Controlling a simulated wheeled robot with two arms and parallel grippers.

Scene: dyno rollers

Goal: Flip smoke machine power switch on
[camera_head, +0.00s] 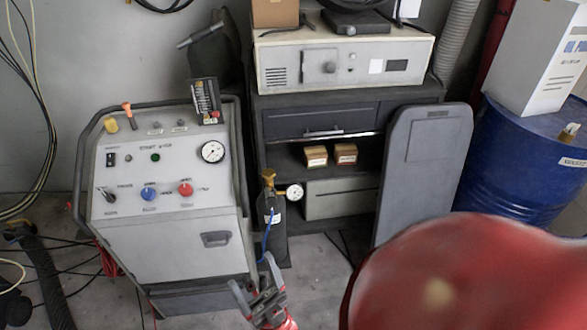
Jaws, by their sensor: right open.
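The smoke machine (165,245) is a grey wheeled cabinet at the left with a sloped control panel. Its small black rocker switch (110,159) sits at the panel's upper left; its position is too small to tell. A green light or button (155,157), a blue knob (148,194), a red knob (185,189) and a round gauge (212,152) are also on the panel. My right gripper (251,271), red with grey fingers, is open and empty at the bottom centre, right of and below the panel, apart from the switch in the picture. My left gripper is not seen.
A dark cabinet (318,122) with a beige device (345,62) on top stands behind. A gas bottle (271,218) with gauge is beside the machine. A grey board (425,170) leans by a blue drum (510,165). Cables (75,270) lie on the left floor.

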